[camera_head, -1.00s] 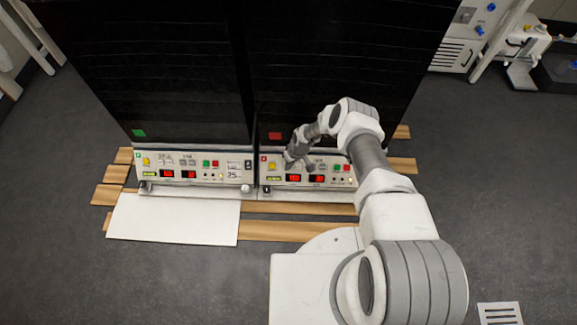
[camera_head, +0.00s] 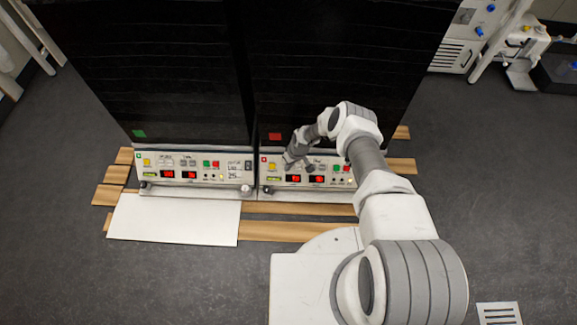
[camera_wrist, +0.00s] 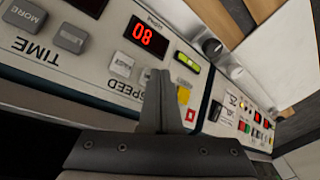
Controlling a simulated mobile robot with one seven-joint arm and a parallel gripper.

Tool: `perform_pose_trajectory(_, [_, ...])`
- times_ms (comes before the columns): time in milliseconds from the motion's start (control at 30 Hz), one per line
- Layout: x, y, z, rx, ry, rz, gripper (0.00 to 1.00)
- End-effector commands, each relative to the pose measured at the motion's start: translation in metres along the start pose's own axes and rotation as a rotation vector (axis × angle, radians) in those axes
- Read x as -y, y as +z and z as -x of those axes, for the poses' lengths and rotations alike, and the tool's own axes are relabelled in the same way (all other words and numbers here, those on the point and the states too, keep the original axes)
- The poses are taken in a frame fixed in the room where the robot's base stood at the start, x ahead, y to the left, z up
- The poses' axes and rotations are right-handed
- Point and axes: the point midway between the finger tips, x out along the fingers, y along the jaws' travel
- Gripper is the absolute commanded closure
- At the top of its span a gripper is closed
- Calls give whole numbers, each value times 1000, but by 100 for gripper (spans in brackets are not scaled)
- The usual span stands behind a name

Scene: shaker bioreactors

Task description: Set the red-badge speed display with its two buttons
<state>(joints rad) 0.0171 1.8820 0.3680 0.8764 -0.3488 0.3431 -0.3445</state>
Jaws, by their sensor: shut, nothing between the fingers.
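The right-hand control panel (camera_head: 340,178) carries a small red badge (camera_head: 264,158), which also shows in the wrist view (camera_wrist: 191,114). Its red-lit speed display (camera_head: 293,179) is upside down in the wrist view (camera_wrist: 147,36) and seems to read 80. In the head view my gripper (camera_head: 291,163) is at the panel's upper left.
The time buttons (camera_wrist: 70,38) and time display (camera_head: 317,179) are close beside. A similar panel (camera_head: 192,168) with a green badge stands left. A yellow button (camera_wrist: 184,94) lies near my fingers. Tall black cabinets rise behind. A white board (camera_head: 172,218) lies in front.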

Motion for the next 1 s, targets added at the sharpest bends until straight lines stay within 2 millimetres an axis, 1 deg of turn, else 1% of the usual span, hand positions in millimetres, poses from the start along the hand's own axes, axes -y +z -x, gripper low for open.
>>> perform_pose_trajectory(33, [2, 1, 5, 0, 0, 0, 100])
perform_pose_trajectory(133, [4, 4, 9, 2, 0, 0, 100])
perform_pose_trajectory(533, [6, 6, 10, 0, 0, 0, 100])
perform_pose_trajectory(1000, [28, 27, 42, 2, -1, 0, 100])
